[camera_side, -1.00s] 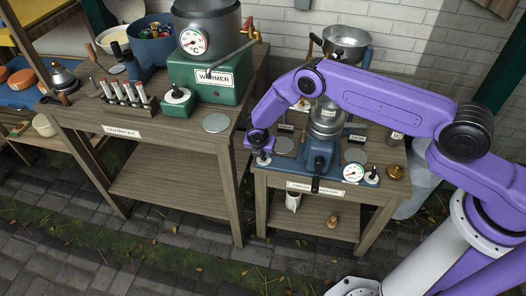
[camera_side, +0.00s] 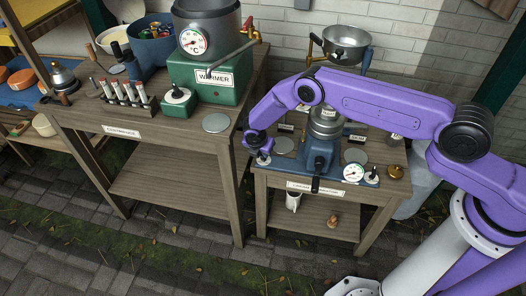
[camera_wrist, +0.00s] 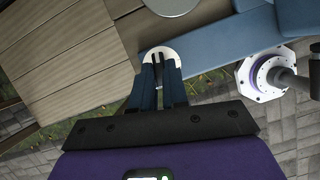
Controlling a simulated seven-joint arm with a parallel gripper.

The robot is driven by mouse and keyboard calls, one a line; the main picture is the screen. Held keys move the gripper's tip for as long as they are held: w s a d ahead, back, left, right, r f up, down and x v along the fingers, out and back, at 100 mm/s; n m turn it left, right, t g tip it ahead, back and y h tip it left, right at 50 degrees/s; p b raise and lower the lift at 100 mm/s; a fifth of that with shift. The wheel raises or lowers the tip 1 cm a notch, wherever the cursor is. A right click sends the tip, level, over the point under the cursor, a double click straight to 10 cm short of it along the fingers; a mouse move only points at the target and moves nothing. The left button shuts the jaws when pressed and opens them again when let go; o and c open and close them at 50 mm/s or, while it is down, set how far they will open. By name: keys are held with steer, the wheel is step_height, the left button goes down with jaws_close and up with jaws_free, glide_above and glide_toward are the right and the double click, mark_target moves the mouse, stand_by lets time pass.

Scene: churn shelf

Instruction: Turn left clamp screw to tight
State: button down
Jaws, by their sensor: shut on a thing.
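The left clamp screw, with a dark handle on a white disc, is at the left end of the blue separator base (camera_side: 318,172). In the wrist view, its white disc (camera_wrist: 148,55) shows around my fingertips. My gripper (camera_wrist: 160,72) points down at it, shut on the dark handle between its two blue fingers. In the side view my gripper (camera_side: 263,154) covers most of the screw, with part of the disc showing below. The screw's exact turn angle cannot be read.
A right clamp screw (camera_side: 373,175) and a dial gauge (camera_side: 353,172) sit at the base's right end. A metal bowl (camera_side: 326,122) stands on the separator under my arm. The left bench (camera_side: 215,140) holds a green warmer (camera_side: 210,78); a grey disc (camera_side: 216,123) lies near its edge.

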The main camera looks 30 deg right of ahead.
steer(key=m+g, duration=0.1)
steer(key=m, duration=0.2)
steer(key=shift+w+h, duration=0.1)
steer(key=shift+h, duration=0.2)
steer(key=c, duration=1.1)
jaws_free()
steer(key=shift+c, duration=0.2)
